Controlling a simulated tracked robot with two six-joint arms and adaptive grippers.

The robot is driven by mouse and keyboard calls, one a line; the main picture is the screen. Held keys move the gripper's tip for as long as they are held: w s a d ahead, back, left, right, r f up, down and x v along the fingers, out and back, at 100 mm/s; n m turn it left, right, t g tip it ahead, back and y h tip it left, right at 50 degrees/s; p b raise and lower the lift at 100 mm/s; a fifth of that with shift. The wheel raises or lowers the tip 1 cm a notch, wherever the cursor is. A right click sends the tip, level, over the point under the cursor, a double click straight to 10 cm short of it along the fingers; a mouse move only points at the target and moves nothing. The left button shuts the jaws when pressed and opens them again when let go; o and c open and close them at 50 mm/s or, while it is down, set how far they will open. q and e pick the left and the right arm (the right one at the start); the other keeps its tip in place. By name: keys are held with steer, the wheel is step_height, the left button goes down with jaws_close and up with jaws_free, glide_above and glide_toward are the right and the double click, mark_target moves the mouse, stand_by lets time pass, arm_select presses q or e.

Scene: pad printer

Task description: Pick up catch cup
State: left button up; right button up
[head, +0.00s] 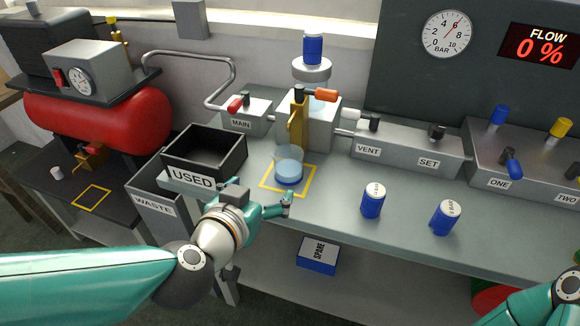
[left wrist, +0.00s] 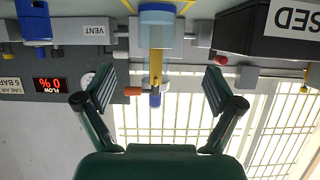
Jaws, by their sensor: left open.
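My left gripper (head: 285,204) is in front of the cup, near the outline's front edge, open and empty. In the left wrist view, which is upside down, the open fingers (left wrist: 160,86) spread to either side of the tap, and the cup (left wrist: 157,30) shows beyond them near the top, apart from the fingers. My right arm shows only at the lower right of the head view; its gripper is out of view.
The black USED bin (head: 238,157) stands left of the cup, with the WASTE bin (head: 152,204) below. Two blue canisters (head: 373,203) (head: 444,219) stand to the right. Valve blocks (head: 408,148) line the back. The bench between cup and canisters is clear.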

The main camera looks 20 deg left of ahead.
mark_target(283, 171)
arm_select(q)
steer(key=p+x, duration=0.2)
steer(key=x, duration=0.2)
steer(key=shift+w+d+p, duration=0.1)
steer(key=shift+w+p, duration=0.05)
steer(key=shift+p, duration=0.2)
steer(key=p+x, duration=0.2)
steer(key=p, duration=0.2)
steer(key=shift+w+f, duration=0.2)
steer(key=shift+w, duration=0.15)
steer(key=x, duration=0.2)
steer(key=shift+w+d+f, duration=0.1)
steer(key=shift+w+f, duration=0.1)
steer(key=shift+f, duration=0.1)
steer(key=shift+x, duration=2.9)
steer(key=shift+d+f, duration=0.1)
steer(key=c, duration=1.4)
